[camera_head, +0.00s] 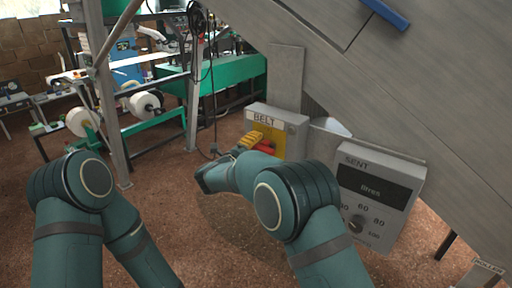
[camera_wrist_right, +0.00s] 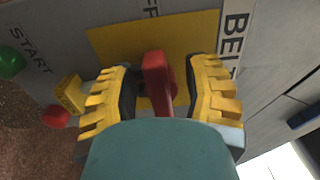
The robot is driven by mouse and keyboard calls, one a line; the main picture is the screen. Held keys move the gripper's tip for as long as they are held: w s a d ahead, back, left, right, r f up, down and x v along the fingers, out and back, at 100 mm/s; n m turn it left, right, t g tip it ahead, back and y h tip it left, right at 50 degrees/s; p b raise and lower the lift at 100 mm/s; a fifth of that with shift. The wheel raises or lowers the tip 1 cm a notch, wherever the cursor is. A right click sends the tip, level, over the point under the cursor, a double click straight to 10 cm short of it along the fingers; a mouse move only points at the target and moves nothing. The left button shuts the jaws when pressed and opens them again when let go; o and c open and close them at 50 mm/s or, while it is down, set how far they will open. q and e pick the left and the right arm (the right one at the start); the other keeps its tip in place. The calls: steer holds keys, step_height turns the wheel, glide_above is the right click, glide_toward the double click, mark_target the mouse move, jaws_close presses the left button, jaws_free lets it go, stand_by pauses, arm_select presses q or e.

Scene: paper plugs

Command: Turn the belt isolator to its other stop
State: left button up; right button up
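The belt isolator is a red handle (camera_wrist_right: 156,75) on a yellow plate (camera_wrist_right: 112,42), on a grey box labelled BELT (camera_head: 291,123). In the right wrist view the handle lies lengthwise up the picture, its far end toward lettering ending in "FF", partly cut off. In the head view the red handle (camera_head: 267,147) lies roughly level, partly hidden by my right gripper (camera_head: 250,141). My right gripper's yellow fingers (camera_wrist_right: 160,72) stand on either side of the handle, with a narrow gap showing on each side. My left gripper is out of view; only my left arm shows.
A green START button (camera_wrist_right: 10,62), a red button (camera_wrist_right: 56,117) and a yellow block (camera_wrist_right: 70,94) sit beside the plate. A grey SENT meter box (camera_head: 378,205) with a dial stands to the right. A sloping grey metal side (camera_head: 430,90) rises behind. Floor is open at left.

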steer(key=shift+a, duration=0.15)
steer(key=v, duration=1.2)
steer(key=w+d+f+n+y, duration=0.1)
steer(key=d+f+n+y, duration=0.2)
steer(key=d+f+n, duration=0.3)
steer(key=w+d+f+n+y, duration=0.2)
steer(key=d+f+n+y, duration=0.15)
steer(key=f, duration=0.45)
steer(key=s+d+f+n+g+y, duration=0.35)
steer(key=s+f+n, duration=0.25)
steer(key=f, duration=0.3)
steer(key=s+d+f+n+g+y, duration=0.1)
steer(key=s+d+f+n+g, duration=0.1)
steer(key=s, duration=0.6)
steer(key=s+d+f+n+g+y, duration=0.1)
steer(key=s+f+n+g+y, duration=0.1)
steer(key=s, duration=0.7)
steer(key=s+d+f+n+g+y, duration=0.1)
steer(key=s+f+n+g, duration=0.3)
steer(key=s, duration=0.5)
step_height(320, 180, down, 2)
steer(key=shift+s+d+f+g+y, duration=0.1)
steer(key=shift+s+d+g+y, duration=0.15)
steer(key=shift+d+g, duration=0.55)
